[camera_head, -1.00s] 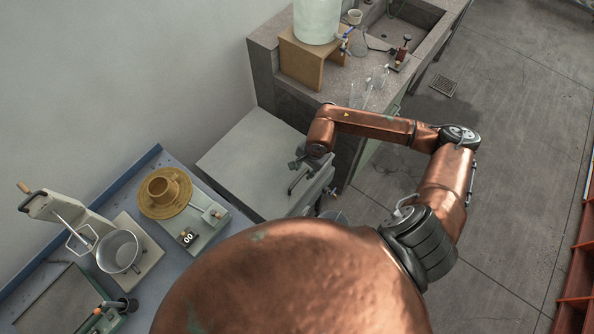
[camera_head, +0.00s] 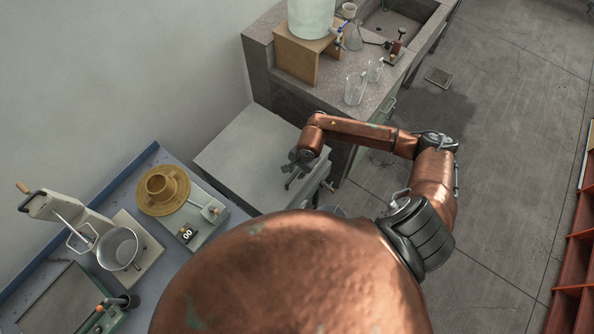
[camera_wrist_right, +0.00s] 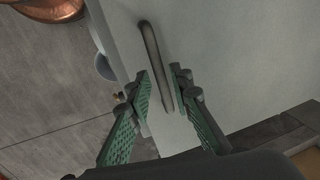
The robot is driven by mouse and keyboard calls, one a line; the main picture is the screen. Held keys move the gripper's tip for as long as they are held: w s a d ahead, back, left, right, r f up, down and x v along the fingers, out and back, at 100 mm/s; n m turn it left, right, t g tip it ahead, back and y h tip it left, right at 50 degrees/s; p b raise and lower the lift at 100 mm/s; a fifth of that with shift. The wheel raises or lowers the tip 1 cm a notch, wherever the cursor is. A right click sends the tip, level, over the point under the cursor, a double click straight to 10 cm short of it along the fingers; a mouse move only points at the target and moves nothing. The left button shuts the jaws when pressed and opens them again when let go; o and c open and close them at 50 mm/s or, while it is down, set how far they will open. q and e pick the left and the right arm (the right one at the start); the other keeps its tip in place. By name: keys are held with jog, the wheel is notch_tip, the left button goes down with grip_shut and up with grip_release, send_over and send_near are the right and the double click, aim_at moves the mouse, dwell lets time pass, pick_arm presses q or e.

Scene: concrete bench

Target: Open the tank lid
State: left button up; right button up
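The tank is a grey box with a flat pale lid (camera_head: 245,155) that lies shut, right of the blue bench. A dark bar handle (camera_head: 289,181) stands near the lid's right edge. My right gripper (camera_head: 294,168) is at this handle. In the right wrist view the handle (camera_wrist_right: 151,48) runs down between the two green-padded fingers of my right gripper (camera_wrist_right: 163,84). The fingers are apart, one on each side of the handle's lower part, with a small gap visible. My left gripper is not in view.
A blue bench (camera_head: 150,161) at left carries a brown cup on a round plate and a metal pot. Behind the tank, a stone counter (camera_head: 275,88) holds a wooden stand (camera_head: 296,62) and glassware (camera_head: 355,88). Open floor lies to the right.

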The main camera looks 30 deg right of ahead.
grip_shut()
dwell(0.4)
